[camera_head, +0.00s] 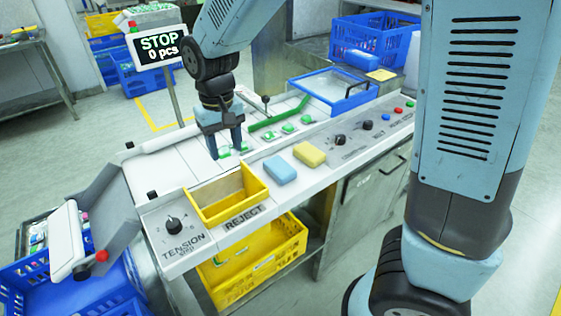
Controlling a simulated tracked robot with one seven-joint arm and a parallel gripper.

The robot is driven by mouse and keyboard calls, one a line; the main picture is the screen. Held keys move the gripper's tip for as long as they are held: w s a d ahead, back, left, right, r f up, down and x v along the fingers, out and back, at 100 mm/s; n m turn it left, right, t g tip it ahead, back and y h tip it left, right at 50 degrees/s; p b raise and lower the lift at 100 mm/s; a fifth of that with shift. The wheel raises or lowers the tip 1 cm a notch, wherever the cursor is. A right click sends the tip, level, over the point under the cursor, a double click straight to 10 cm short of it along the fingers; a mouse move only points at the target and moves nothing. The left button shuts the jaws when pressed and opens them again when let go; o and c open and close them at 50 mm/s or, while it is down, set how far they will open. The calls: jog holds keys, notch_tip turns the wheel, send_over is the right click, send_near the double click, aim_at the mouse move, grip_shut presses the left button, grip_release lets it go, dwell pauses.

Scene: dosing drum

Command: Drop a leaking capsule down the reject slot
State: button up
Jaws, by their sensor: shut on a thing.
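My gripper (227,151) is low over the white conveyor belt (172,170), its fingers pointing down. It is shut on a small green capsule, mostly hidden by the fingers. Several more green-and-white capsules (289,128) lie in a row on the belt to the right. Whether any of them leaks is too small to tell. The reject slot (238,210) is a yellow-rimmed rectangular opening in the front panel, labelled REJECT, below and near the gripper. The gripper is behind the slot, not over it.
A blue sponge (280,169) and a yellow sponge (309,154) lie on the panel right of the slot. A tension knob (173,224) is at its left. A yellow crate (250,268) stands below. A sign (160,47) reads STOP, 0 pcs. A blue-framed tray (349,103) is at the right.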

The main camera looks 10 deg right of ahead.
jog(key=shift+f, duration=2.45)
jog(key=o, duration=1.1)
jog(key=shift+c, duration=0.2)
jog(key=shift+r, duration=0.1)
notch_tip(320, 180, up, 14)
jog(key=shift+f, duration=0.25)
